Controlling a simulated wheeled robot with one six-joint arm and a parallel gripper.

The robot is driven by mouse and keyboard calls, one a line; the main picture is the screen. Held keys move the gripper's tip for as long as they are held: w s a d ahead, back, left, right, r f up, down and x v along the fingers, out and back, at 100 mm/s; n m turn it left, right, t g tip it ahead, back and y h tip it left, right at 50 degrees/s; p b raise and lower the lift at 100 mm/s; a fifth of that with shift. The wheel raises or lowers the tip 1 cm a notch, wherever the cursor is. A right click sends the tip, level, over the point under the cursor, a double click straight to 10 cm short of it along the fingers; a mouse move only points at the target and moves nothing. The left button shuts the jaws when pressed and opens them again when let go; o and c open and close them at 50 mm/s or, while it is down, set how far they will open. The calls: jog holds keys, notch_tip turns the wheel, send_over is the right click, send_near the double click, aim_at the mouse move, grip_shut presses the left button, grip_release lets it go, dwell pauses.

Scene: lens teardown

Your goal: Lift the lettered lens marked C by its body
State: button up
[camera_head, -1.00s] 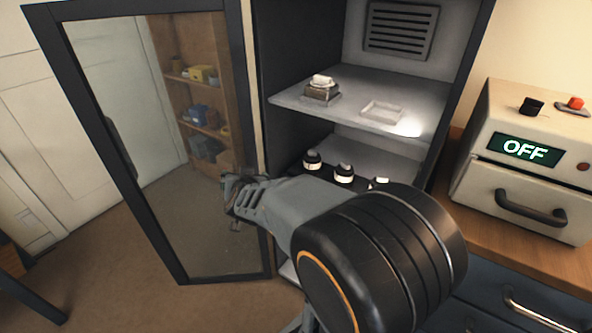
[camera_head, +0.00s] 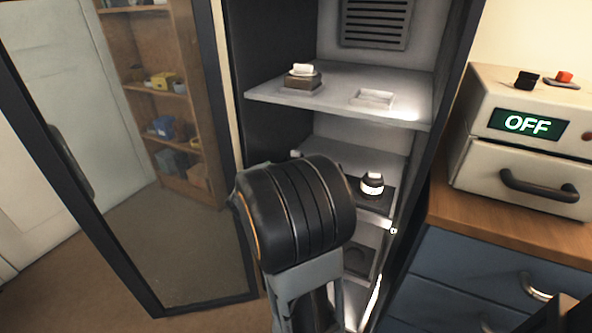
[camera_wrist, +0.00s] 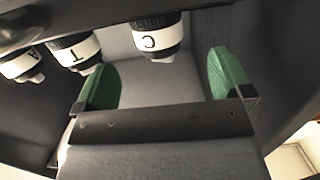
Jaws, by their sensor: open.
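In the wrist view, lens C (camera_wrist: 155,36) has a dark body with a white band bearing the letter C. It appears upside down in that view, its upper part cut off by the frame edge. My gripper (camera_wrist: 164,74) is open, with one green pad to each side of lens C in the picture. I cannot tell whether the lens lies between the pads or beyond them; no contact shows. Lens T (camera_wrist: 77,52) and lens A (camera_wrist: 22,64) are to the left. In the head view my arm hides the gripper, and one lens (camera_head: 372,185) shows, its letter unreadable.
The lenses are in an open cabinet, under an upper shelf (camera_head: 270,92) holding a small block stack (camera_head: 302,78) and a shallow white tray (camera_head: 373,98). The glass cabinet door (camera_head: 185,240) stands open at left. A box reading OFF (camera_head: 530,140) sits on the right counter.

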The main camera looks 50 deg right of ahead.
jog(key=shift+r+b+x, duration=0.15)
jog(key=shift+b+x, duration=0.45)
jog(key=shift+x, duration=1)
jog(key=shift+r+b+x, duration=0.1)
jog(key=shift+b+x, duration=0.5)
jog(key=shift+x, duration=1.05)
jog(key=shift+c, duration=0.4)
jog(key=c, duration=0.9)
